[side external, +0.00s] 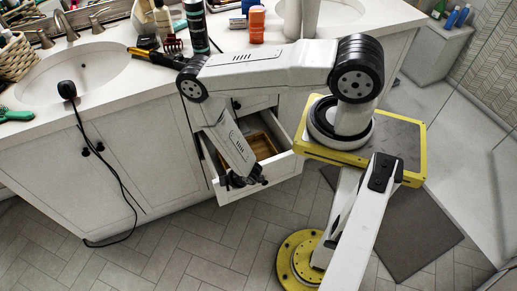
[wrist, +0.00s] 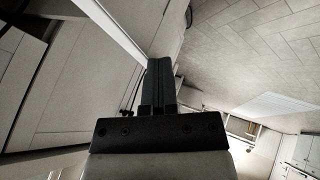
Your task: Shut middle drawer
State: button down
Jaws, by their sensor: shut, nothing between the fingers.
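The middle drawer (side external: 284,168) of the white vanity stands pulled out in the side external view, below a closed upper drawer. A brown wooden tray (side external: 264,146) lies inside it. My gripper (side external: 243,181) points down at the left part of the drawer's front panel; I cannot tell whether it touches the panel. My forearm crosses over the drawer opening and hides part of its inside. In the wrist view my gripper (wrist: 160,75) has its black fingers together with nothing between them, and a pale panel with a bright edge lies just beyond them.
Closed cabinet doors (side external: 130,150) are to the left, with a black cord (side external: 113,176) hanging in front of them. The countertop (side external: 60,115) holds bottles and hair tools. Tiled floor (side external: 185,245) is clear in front of the drawer. A dark mat (side external: 415,235) lies at the right.

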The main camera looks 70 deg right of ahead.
jog(key=w+d, duration=1.5)
jog(key=shift+a, duration=0.1)
dwell(0.3)
